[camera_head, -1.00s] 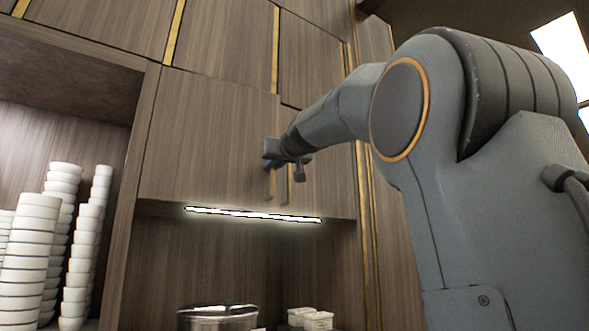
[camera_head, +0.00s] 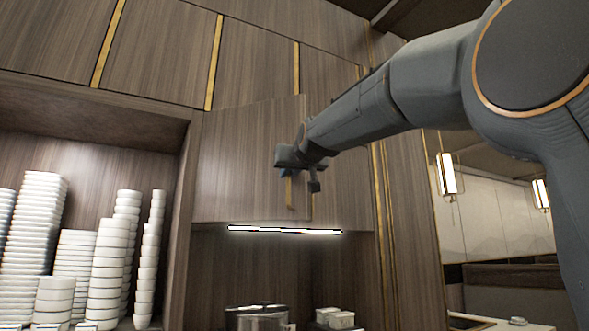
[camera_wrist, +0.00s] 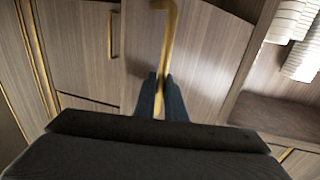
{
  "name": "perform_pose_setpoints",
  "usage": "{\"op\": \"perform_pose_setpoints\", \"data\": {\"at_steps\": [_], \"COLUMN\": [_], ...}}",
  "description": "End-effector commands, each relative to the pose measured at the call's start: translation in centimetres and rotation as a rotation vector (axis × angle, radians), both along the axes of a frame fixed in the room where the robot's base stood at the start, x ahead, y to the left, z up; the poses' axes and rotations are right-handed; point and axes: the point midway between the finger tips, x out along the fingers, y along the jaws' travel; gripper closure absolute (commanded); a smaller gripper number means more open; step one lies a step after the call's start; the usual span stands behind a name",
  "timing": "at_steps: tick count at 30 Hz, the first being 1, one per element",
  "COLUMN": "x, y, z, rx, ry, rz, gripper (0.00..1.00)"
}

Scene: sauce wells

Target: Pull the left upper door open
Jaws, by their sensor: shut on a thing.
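The left upper door (camera_head: 240,160) is a brown wood panel above the lit strip. It stands a little ajar, hinged at its left, with its right edge swung out toward me. Its upright brass handle (camera_head: 289,193) is near the lower right edge. My gripper (camera_head: 292,171) is at the upper part of this handle. In the wrist view, my gripper (camera_wrist: 162,92) has both dark fingers shut on the brass handle (camera_wrist: 170,38), and the door (camera_wrist: 205,60) lies to the right. The gripper hides part of the handle in the head view.
The right upper door (camera_head: 347,195) is closed; its handle (camera_wrist: 113,36) shows in the wrist view. Stacks of white bowls (camera_head: 110,260) fill the open shelf at left. A light strip (camera_head: 285,230), a pot (camera_head: 257,317) and small white containers (camera_head: 335,317) are below.

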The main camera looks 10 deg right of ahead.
Motion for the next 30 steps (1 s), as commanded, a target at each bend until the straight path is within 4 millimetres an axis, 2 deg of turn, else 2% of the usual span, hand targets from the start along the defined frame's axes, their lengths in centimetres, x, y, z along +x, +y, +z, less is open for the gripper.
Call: {"op": "perform_pose_setpoints", "data": {"at_steps": [17,18,19,26,30], "x": [-0.2,-0.2,-0.2,-0.2,-1.0], "y": [-1.1,-1.1,-1.1,-0.9,-0.9], "z": [0.1,0.1,0.1,0.1,0.1], "rx": [-0.001,-0.001,-0.001,0.000,0.000], "ry": [-0.003,-0.002,-0.002,-0.002,-0.004], "rz": [-0.022,-0.022,-0.022,-0.020,-0.019], "gripper": [1.00,0.85,0.82,0.82,0.82]}}
